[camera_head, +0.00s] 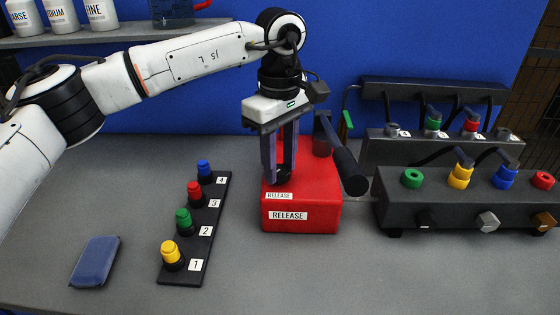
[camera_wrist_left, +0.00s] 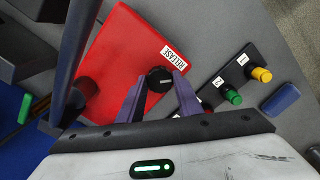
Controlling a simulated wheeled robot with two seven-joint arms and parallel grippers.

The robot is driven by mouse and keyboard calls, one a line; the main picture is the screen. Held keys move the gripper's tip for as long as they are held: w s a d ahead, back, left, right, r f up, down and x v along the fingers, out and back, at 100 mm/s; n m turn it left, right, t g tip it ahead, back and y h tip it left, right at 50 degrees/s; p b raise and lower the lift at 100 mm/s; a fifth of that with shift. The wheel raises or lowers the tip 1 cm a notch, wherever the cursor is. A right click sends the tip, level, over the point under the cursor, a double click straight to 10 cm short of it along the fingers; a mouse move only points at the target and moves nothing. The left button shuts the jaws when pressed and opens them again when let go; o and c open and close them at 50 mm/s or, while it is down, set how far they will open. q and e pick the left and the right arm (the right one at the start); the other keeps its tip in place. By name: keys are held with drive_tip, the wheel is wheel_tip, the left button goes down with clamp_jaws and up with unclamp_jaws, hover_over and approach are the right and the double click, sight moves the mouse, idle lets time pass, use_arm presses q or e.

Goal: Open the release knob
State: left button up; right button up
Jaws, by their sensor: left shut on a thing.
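The red release box (camera_head: 300,196) stands on the counter in the middle of the head view, with RELEASE labels on its front and top. My left gripper (camera_head: 283,176) points down over the box's top left part. Its fingers are shut on the black release knob (camera_wrist_left: 159,79), which shows between the fingertips in the left wrist view. The left gripper (camera_wrist_left: 160,88) and the red box (camera_wrist_left: 122,50) also show there. In the head view the fingers mostly hide the knob. My right gripper is not in view.
A black lever (camera_head: 345,160) leans beside the gripper on the right. A strip of numbered coloured buttons (camera_head: 207,240) and a blue pad (camera_head: 95,262) lie left. A dark fixture with coloured rings (camera_head: 460,208) stands right. Jars (camera_head: 62,15) stand on the shelf at upper left.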

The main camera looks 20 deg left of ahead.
sight(279, 169)
use_arm(q)
drive_tip(key=n, duration=0.4)
drive_tip(key=shift+n, duration=0.3)
drive_tip(key=shift+r+n, duration=0.1)
drive_tip(key=shift+n, duration=1.6)
drive_tip(key=o, duration=1)
drive_tip(key=shift+o, duration=0.2)
wheel_tip(279, 169, up, 10)
drive_tip(key=shift+r, duration=0.15)
